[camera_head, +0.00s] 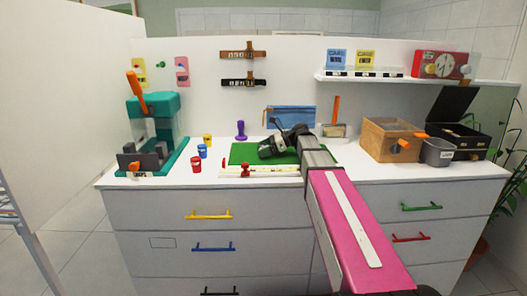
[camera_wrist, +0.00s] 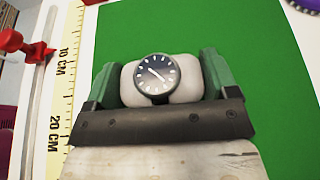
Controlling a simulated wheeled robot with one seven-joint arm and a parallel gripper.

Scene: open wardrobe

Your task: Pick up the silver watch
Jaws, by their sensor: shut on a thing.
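The watch (camera_wrist: 155,73) has a round dark dial with light marks and a dark rim. It sits against a pale, rounded pad or block. In the wrist view my gripper (camera_wrist: 160,80) has its green fingers on both sides of this pale piece, shut on it with the watch. In the head view my gripper (camera_head: 266,151) is low over the green mat (camera_head: 240,158), and the watch cannot be made out there. Whether the watch touches the mat cannot be told.
A ruler (camera_head: 262,171) and a red piece (camera_head: 245,169) lie along the mat's front edge. Red (camera_head: 196,165), blue (camera_head: 202,151) and yellow (camera_head: 208,139) cups stand left. A teal machine (camera_head: 153,120) is farther left. A wooden box (camera_head: 390,139) and grey bin (camera_head: 437,152) stand right.

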